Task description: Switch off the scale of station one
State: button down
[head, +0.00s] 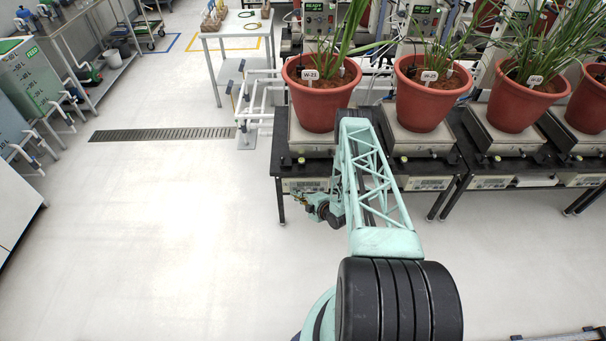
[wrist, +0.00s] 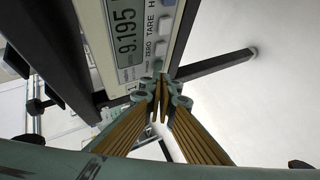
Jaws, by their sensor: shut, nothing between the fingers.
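A red pot (head: 318,98) with a grassy plant and a white tag stands on the leftmost scale (head: 308,141) in the head view. That scale's front panel (head: 303,185) faces my gripper (head: 322,210), which is small and partly hidden by my arm. In the wrist view the panel (wrist: 110,15) shows a lit display (wrist: 126,38) reading 9.195, with ZERO and TARE labels beside it. My gripper (wrist: 162,88) is shut and empty, its tips at the button end of the panel. The tips hide part of that end. I cannot tell whether they touch it.
More potted plants on scales, such as the second pot (head: 430,92), stand to the right on black benches. White pipework (head: 250,105) is left of the bench. A dark bench leg (wrist: 215,65) crosses near the tips in the wrist view. The floor (head: 190,220) at left is clear.

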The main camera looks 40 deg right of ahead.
jog(key=shift+w+d+b, duration=0.3)
jog(key=shift+w, duration=0.05)
dwell(0.8)
jog(key=shift+s+a, duration=0.35)
jog(key=shift+s, duration=0.05)
jog(key=shift+s+a, duration=0.15)
dwell(0.6)
jog(key=shift+s+a+p, duration=1.3)
jog(key=shift+s+a, duration=0.65)
jog(key=shift+s, duration=0.1)
